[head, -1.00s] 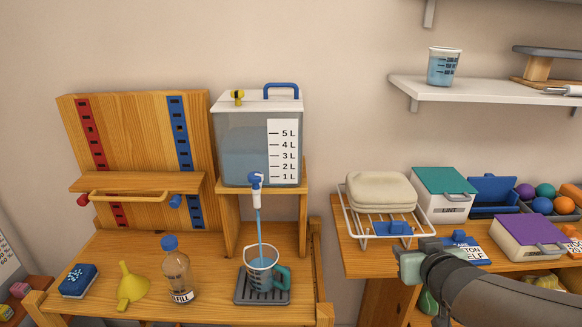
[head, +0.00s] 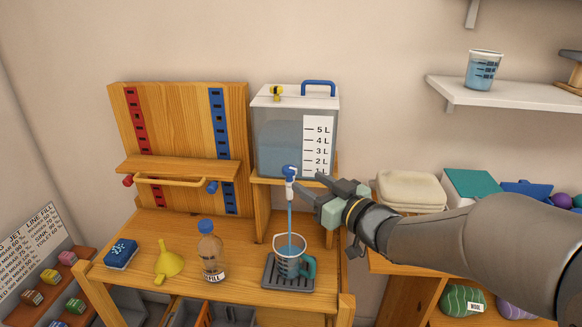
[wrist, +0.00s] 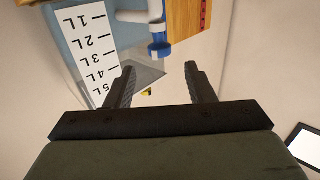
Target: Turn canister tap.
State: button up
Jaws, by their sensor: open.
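The clear canister (head: 282,140) stands on a raised wooden shelf, with blue-tinted water inside and a litre scale on its front. Its white tap with a blue top (head: 290,174) sticks out low at the front, and water runs from it into the measuring jug (head: 290,262) below. My gripper (head: 309,188) is just right of the tap, open and empty, its fingers pointing left toward it. In the wrist view the tap (wrist: 158,42) shows upside down beyond the open fingers (wrist: 160,85), apart from them. The scale (wrist: 88,45) is at upper left.
The jug stands on a grey drip tray (head: 268,284). A clear bottle (head: 211,252), yellow funnel (head: 168,260) and blue sponge (head: 121,253) stand to its left. A cream folded cloth (head: 408,187) lies at right.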

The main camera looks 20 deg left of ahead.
aim_at(294, 172)
jog(key=p+x, duration=0.1)
jog(key=x, duration=0.7)
jog(key=shift+w+a, duration=0.15)
jog(key=c, duration=0.9)
